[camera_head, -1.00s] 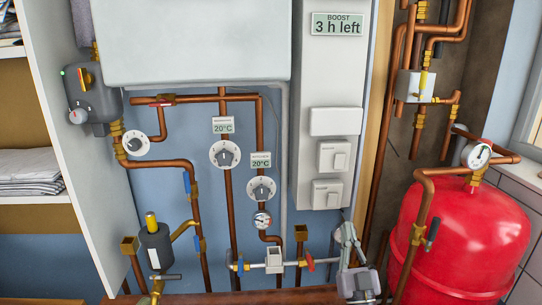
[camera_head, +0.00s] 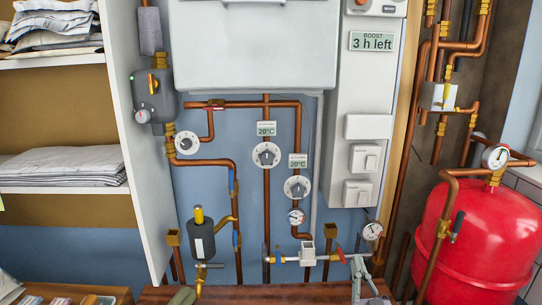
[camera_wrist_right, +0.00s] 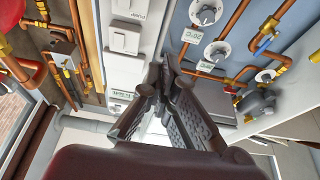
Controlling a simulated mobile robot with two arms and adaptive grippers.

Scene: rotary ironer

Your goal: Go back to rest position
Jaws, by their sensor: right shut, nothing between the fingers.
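My right gripper (camera_head: 357,262) is low in the head view, at the bottom edge, in front of the lower pipework. It is shut and empty, and its fingertips meet in the right wrist view (camera_wrist_right: 160,75). It is just right of the red-handled valve (camera_head: 340,254) and below a small round gauge (camera_head: 372,231). I cannot tell whether it touches anything. My left gripper is not in view.
A red tank (camera_head: 480,240) stands at right. Shelves with folded cloths (camera_head: 65,167) are at left. A brown wooden surface (camera_head: 250,295) lies below.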

